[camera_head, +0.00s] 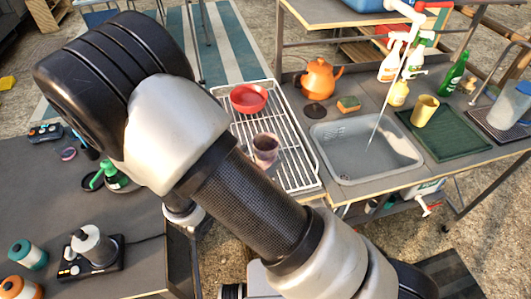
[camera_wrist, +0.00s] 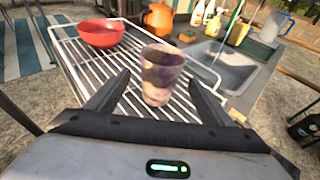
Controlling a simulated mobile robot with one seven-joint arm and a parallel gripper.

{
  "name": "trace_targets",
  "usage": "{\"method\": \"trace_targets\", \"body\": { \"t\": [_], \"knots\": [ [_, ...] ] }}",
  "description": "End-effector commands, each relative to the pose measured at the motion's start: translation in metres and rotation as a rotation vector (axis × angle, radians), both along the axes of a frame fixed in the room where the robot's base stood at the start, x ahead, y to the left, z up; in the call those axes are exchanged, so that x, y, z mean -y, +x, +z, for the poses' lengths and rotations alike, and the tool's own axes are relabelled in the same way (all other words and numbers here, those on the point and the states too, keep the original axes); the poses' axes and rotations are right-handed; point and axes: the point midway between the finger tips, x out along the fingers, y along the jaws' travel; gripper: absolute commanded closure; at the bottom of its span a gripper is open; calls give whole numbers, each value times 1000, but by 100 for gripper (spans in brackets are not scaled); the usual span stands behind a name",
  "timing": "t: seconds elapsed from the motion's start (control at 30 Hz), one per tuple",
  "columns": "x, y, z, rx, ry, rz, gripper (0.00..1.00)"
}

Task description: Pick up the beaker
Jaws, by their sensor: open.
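The beaker (camera_head: 265,148), a small purplish-brown translucent cup, stands upright on the white wire dish rack (camera_head: 304,176). In the wrist view the beaker (camera_wrist: 161,75) lies ahead, between the two open fingers of my gripper (camera_wrist: 158,88). The fingers are apart from each other, and I see a gap on both sides of the beaker. In the head view my arm crosses in front and hides my gripper.
A red bowl (camera_head: 248,98) sits on the rack behind the beaker. A grey sink (camera_head: 365,148) is to the right. An orange teapot (camera_head: 319,77), a sponge (camera_head: 349,103) and several bottles stand behind it. A green tray (camera_head: 446,143) holds a yellow cup (camera_head: 424,110).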

Motion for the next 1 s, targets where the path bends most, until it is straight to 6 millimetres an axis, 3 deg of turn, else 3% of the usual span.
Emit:
{"method": "trace_targets", "body": {
  "t": [0.13, 0.37, 0.7, 1.0],
  "knots": [
    [15, 21, -8, 1, 0, -3, 25],
    [23, 35, -13, 0, 0, -2, 25],
    [47, 70, -26, -1, 1, -3, 25],
    [49, 74, -27, 1, 1, -2, 27]
  ]
}}
